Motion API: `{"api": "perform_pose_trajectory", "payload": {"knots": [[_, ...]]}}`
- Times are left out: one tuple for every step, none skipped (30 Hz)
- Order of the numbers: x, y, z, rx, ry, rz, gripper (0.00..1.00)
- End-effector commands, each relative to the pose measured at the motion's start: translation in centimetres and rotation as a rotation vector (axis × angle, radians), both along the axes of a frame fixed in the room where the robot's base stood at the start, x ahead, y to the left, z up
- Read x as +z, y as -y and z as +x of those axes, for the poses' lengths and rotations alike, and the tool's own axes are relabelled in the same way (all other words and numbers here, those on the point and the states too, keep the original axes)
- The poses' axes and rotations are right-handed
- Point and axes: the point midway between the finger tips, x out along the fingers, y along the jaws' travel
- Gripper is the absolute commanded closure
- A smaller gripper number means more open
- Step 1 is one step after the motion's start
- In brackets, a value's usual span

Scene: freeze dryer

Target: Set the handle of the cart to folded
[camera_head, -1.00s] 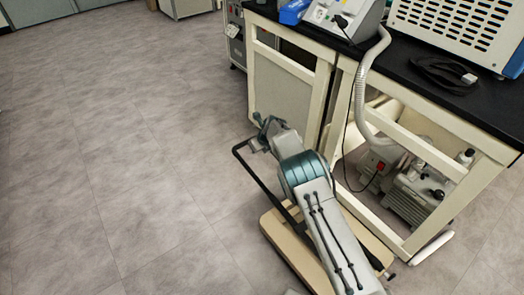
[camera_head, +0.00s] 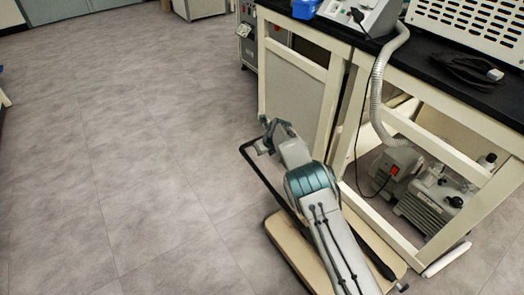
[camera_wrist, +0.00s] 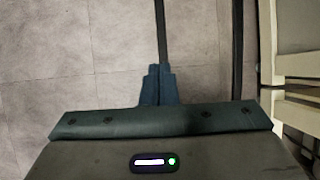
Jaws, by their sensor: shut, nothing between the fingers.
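The cart has a tan platform (camera_head: 291,244) low on the floor, partly hidden under my arm. Its black U-shaped handle (camera_head: 272,186) stands up at a slant from the platform's left side, with its top end by my gripper (camera_head: 266,136). In the wrist view my gripper (camera_wrist: 158,70) is shut, with its fingertips together. One dark handle bar (camera_wrist: 160,30) runs up the picture from the fingertips, and a second dark bar (camera_wrist: 237,45) is to the right. I cannot tell whether the fingers touch the handle.
A cream-framed bench (camera_head: 352,70) with a black top stands close on the right. A pump (camera_head: 428,203) and a grey hose (camera_head: 377,95) are under and beside it. The floor (camera_head: 120,170) to the left is clear.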

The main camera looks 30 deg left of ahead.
Motion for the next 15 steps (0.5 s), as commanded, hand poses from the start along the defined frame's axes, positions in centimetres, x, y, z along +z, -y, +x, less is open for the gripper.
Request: {"api": "perform_pose_trajectory", "payload": {"knots": [[0.0, 0.0, 0.0, 0.000, 0.000, 0.000, 1.00], [0.0, 0.0, 0.0, 0.000, 0.000, 0.000, 1.00], [0.0, 0.0, 0.0, 0.001, 0.000, 0.000, 1.00], [0.0, 0.0, 0.0, 0.001, 0.000, 0.000, 1.00], [0.1, 0.0, -0.1, 0.001, 0.000, 0.000, 1.00], [0.2, 0.0, -0.1, 0.000, 0.000, 0.000, 1.00], [0.3, 0.0, -0.1, 0.000, 0.000, 0.001, 1.00], [0.5, 0.1, -0.1, 0.000, 0.000, 0.001, 1.00], [0.8, 0.2, -0.1, 0.000, 0.002, 0.001, 1.00], [1.0, 0.3, -0.1, 0.000, 0.001, 0.002, 1.00], [1.3, 0.4, -0.2, 0.000, 0.000, 0.001, 1.00], [1.7, 0.6, -0.3, -0.001, -0.001, 0.002, 1.00], [2.1, 0.7, -0.3, -0.001, -0.001, 0.003, 1.00], [2.3, 0.9, -0.4, -0.002, 0.000, 0.001, 1.00], [2.8, 1.2, -0.5, -0.003, -0.001, 0.002, 1.00]]}}
